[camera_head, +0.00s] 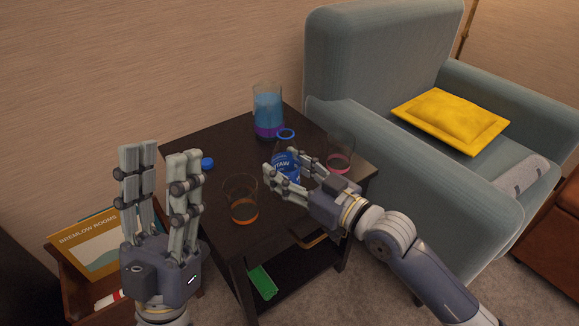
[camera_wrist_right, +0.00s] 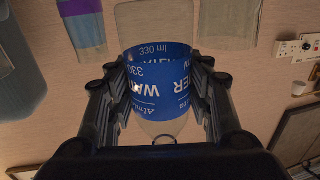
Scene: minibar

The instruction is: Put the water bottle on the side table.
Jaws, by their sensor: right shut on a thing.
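The water bottle (camera_head: 286,168) is clear with a blue label and is over the top of the dark side table (camera_head: 228,150). My right gripper (camera_head: 279,172) is shut around it, its fingers hiding part of it. In the right wrist view the bottle (camera_wrist_right: 158,78) sits between both fingers (camera_wrist_right: 160,92), at its label, which reads WATER and 330 ml. I cannot tell whether its base touches the tabletop. My left gripper (camera_head: 158,158) is open and empty, fingers pointing up, in front of the table's left side.
On the table stand a tall blue-purple glass (camera_head: 268,108), an orange-bottomed glass (camera_head: 241,208) and a pink-bottomed glass (camera_head: 340,158). A blue cap (camera_head: 207,163) and blue ring (camera_head: 286,134) are also there. A grey armchair (camera_head: 385,60) is at right, a brown box (camera_head: 75,285) at lower left.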

